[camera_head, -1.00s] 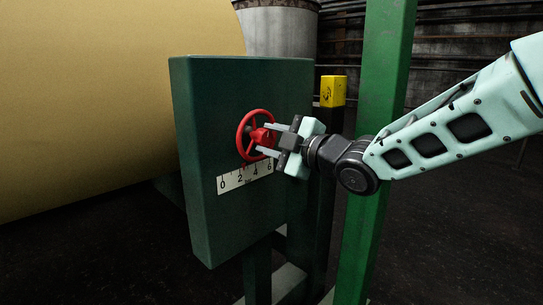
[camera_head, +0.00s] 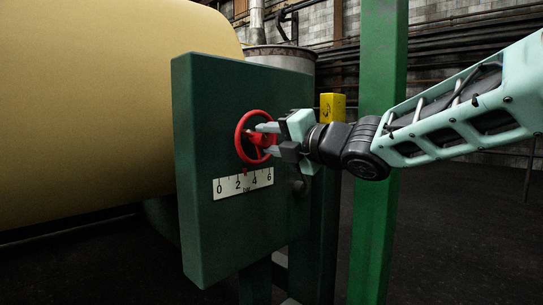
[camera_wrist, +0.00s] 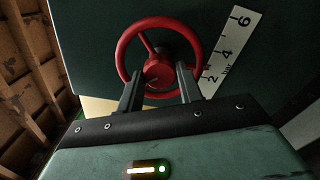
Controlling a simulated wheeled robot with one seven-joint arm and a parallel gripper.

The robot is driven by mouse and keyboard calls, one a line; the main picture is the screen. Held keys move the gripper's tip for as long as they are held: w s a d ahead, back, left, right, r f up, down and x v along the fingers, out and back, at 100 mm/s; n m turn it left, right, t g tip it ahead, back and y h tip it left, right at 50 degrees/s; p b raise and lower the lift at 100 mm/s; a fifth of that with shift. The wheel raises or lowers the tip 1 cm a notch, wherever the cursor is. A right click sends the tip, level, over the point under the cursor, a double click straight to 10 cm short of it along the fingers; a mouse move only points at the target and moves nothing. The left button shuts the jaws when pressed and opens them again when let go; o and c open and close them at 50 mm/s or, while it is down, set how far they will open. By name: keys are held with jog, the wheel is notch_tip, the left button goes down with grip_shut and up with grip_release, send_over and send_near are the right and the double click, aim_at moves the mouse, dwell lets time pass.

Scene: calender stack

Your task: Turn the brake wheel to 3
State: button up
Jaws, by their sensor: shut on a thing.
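The red brake wheel (camera_head: 240,140) is mounted on the front of a dark green box (camera_head: 210,110). It also shows in the wrist view (camera_wrist: 128,48), with its hub between my fingers. A white scale (camera_head: 228,190) marked 0, 2, 4, 6 sits below the wheel. A small red pointer (camera_head: 245,171) stands at the scale's upper edge between 2 and 4, near the middle; its exact reading is hard to tell. My gripper (camera_head: 264,140) comes from the right and is shut on the wheel, fingers either side of the hub. The exact finger contact is partly hidden.
A green post (camera_head: 380,150) stands right of the box, close to my arm. A yellow-topped post (camera_head: 332,107) is behind my gripper. A big tan roll (camera_head: 90,100) fills the left. Dark floor (camera_head: 460,230) is open at lower right.

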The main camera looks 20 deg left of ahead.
jog(key=n+b, duration=0.4)
jog(key=n, duration=0.1)
jog(key=shift+f+b, duration=0.3)
jog(key=shift+b, duration=0.1)
jog(key=shift+r+n+b, duration=0.15)
jog(key=shift+n+b, duration=1.3)
jog(key=shift+n, duration=0.85)
jog(key=o, duration=1)
jog(key=shift+r, duration=0.1)
jog(key=p+v, duration=0.2)
jog(key=v, duration=1.5)
jog(key=shift+d, duration=0.2)
